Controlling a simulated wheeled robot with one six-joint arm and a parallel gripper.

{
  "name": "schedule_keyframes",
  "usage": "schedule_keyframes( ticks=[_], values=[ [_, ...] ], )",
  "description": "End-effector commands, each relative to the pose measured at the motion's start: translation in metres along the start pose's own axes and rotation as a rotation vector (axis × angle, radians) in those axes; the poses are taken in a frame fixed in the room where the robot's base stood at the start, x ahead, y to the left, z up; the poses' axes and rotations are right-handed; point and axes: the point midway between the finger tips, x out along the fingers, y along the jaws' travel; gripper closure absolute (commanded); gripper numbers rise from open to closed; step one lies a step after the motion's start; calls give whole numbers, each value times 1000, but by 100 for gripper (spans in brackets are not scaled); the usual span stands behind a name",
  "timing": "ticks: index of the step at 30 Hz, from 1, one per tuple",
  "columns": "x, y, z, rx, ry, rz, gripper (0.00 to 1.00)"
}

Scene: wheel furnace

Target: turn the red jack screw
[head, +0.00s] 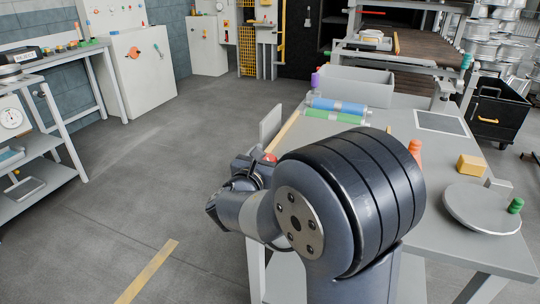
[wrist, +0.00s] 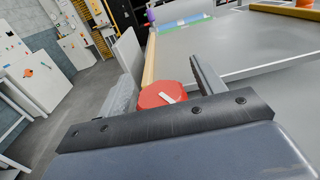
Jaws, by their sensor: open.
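The red jack screw (wrist: 165,95) shows in the wrist view as a round red knob with a white mark on top, near the table's left edge. My gripper (wrist: 162,84) is open, with one finger on each side of the knob. The left finger looks close to the knob and a gap shows at the right finger; I cannot tell whether either touches. In the head view only a bit of the red knob (head: 269,158) shows behind my arm, and my fingers are mostly hidden there.
The grey table (head: 375,150) carries blue and green rollers (head: 338,107), an orange cone (head: 415,150), a yellow block (head: 471,165) and a round plate with a green knob (head: 480,208). A grey upright panel (head: 270,125) stands at its left edge. Floor at left is clear.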

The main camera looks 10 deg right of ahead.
Motion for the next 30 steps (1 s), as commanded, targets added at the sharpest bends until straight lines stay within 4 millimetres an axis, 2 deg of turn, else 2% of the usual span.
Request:
schedule_keyframes(
  ticks=[3,18,30],
  values=[
    [0,0,0,0,0,0,37],
    [0,0,0,0,0,0,78],
    [0,0,-2,4,-2,72,79]
  ],
)
